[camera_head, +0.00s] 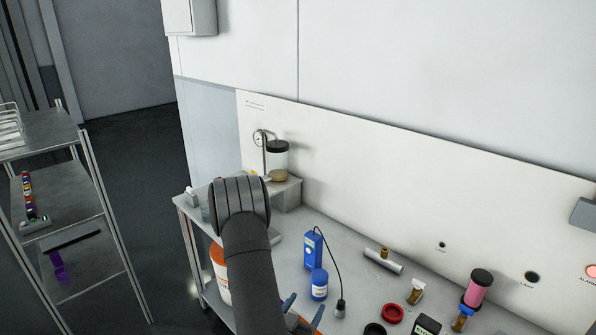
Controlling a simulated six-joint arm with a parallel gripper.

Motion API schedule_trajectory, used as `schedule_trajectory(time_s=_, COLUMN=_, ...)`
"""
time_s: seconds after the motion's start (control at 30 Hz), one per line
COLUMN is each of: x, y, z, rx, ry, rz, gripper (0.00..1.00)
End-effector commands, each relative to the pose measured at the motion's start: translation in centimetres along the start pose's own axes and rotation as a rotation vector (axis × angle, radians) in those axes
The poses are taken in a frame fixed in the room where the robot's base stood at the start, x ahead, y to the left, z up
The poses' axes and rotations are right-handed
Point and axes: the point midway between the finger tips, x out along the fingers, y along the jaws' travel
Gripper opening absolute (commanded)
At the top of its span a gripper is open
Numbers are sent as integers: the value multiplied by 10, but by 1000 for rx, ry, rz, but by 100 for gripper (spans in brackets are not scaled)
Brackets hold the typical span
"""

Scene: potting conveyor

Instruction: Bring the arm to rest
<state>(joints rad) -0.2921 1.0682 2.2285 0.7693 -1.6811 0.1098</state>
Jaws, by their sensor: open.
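My arm (248,262) rises from the bottom edge, left of the middle, and ends at a dark ribbed joint (240,203) in front of the bench's left part. The arm hides part of the bench (290,240) and of a white bucket (217,258) with an orange rim.
A blue meter (312,250) with a cabled probe, a blue-white bottle (319,285), a metal tube (383,261), an amber vial (415,292), a red ring (392,313) and a pink roll (478,288) crowd the bench. A shelf rack (95,180) stands left; dark floor lies between.

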Motion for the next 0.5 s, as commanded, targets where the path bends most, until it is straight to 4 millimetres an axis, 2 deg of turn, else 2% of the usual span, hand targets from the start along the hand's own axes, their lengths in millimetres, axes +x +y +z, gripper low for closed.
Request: schedule_trajectory(time_s=0.5, x=94, y=1, z=-1, rx=2, ry=3, rz=2, gripper=68)
